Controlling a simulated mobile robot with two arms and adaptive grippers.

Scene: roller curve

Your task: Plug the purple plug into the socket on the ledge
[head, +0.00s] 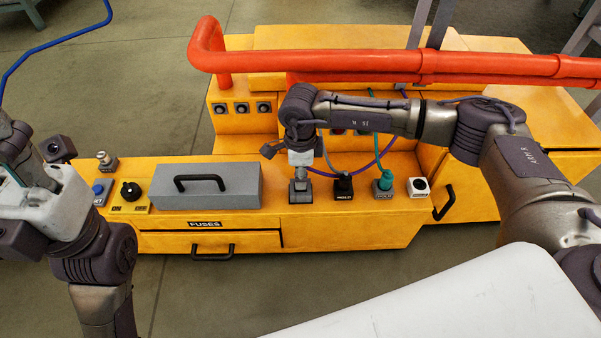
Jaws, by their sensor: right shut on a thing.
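My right gripper (301,176) points down over the front ledge (340,224) of the yellow console. It is shut just above a small grey block (301,195), which looks like a socket. A purple cable (386,148) hangs from the back and curves to this gripper. The purple plug itself is hidden by the gripper, so I cannot tell how far it sits in the grey block. My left gripper (28,172) is at the left edge, partly cut off, away from the console; its jaws do not show clearly.
To the right stand a black plug (343,186), a teal plug (383,184) with its cable, and a white block (418,187). A grey box with a black handle (205,188) stands left. An orange pipe (380,62) crosses behind my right arm.

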